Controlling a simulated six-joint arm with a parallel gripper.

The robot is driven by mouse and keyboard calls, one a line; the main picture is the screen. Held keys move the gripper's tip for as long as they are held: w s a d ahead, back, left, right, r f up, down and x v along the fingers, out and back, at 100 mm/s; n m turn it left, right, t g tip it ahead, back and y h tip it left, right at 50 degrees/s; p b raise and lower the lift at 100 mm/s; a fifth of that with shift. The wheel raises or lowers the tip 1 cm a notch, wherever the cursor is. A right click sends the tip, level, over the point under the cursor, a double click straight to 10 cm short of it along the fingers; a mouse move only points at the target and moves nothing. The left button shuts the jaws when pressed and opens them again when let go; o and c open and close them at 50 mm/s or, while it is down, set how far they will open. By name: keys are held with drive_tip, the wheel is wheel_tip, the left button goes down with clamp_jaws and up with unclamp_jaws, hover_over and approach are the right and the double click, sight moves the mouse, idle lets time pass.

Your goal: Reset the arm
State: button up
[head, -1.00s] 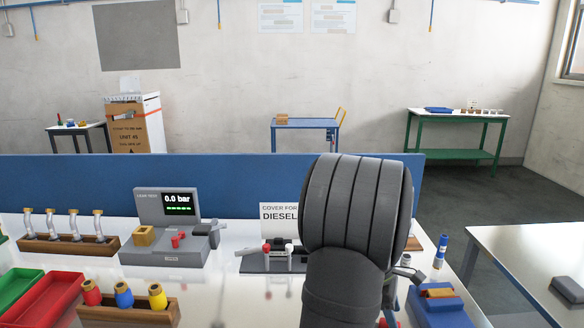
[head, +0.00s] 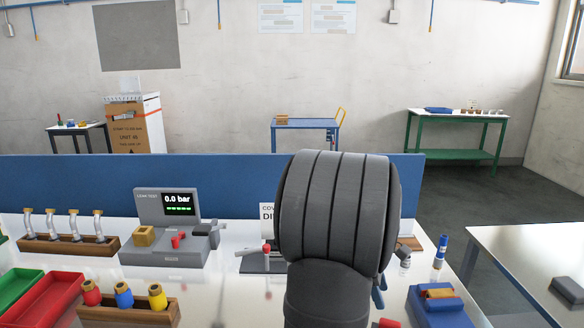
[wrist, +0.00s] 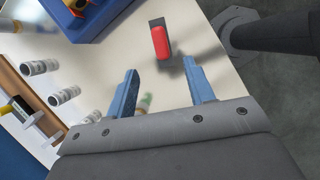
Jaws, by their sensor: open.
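My gripper (wrist: 163,92) shows in the wrist view with its two blue fingers apart and nothing between them. It hangs above the white table top (wrist: 210,65). Beyond the fingertips a red block-like part on a dark base (wrist: 160,42) sits on the table, apart from the fingers. In the head view my dark grey arm fills the middle right and hides most of the gripper and part of the table behind it.
The leak tester (head: 165,235) reads 0.0 bar. A blue fixture (head: 437,308) stands right. A blue panel (head: 150,185) borders the back.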

sight(390, 322)
drive_tip(key=x, duration=1.1)
drive_tip(key=shift+s, duration=0.1)
drive_tip(key=r, duration=0.5)
drive_tip(key=shift+s+d, duration=0.15)
drive_tip(key=shift+d, duration=0.1)
drive_tip(key=s+d+r, duration=0.6)
drive_tip(key=s+r, duration=0.1)
drive_tip(key=s, duration=0.3)
drive_tip(key=w+d+r+m, duration=0.1)
drive_tip(key=w+d+m, duration=0.1)
drive_tip(key=w, duration=0.6)
drive_tip(key=w+d+r+m+g, duration=0.1)
drive_tip(key=w+d+r+m, duration=0.1)
drive_tip(key=w, duration=0.6)
drive_tip(key=shift+w+d+r+m+g+y, duration=0.3)
drive_tip(key=shift+d+y, duration=0.1)
drive_tip(key=shift+d, duration=0.4)
drive_tip(key=shift+s, duration=0.1)
drive_tip(key=s+a+f+n, duration=0.1)
drive_tip(key=s+a, duration=0.1)
drive_tip(key=s, duration=0.4)
drive_tip(key=s+a+f+n+t+h, duration=0.1)
drive_tip(key=s+a+f+n, duration=0.1)
drive_tip(key=s, duration=0.5)
drive_tip(key=shift+a+n, duration=0.3)
drive_tip(key=shift+a, duration=0.05)
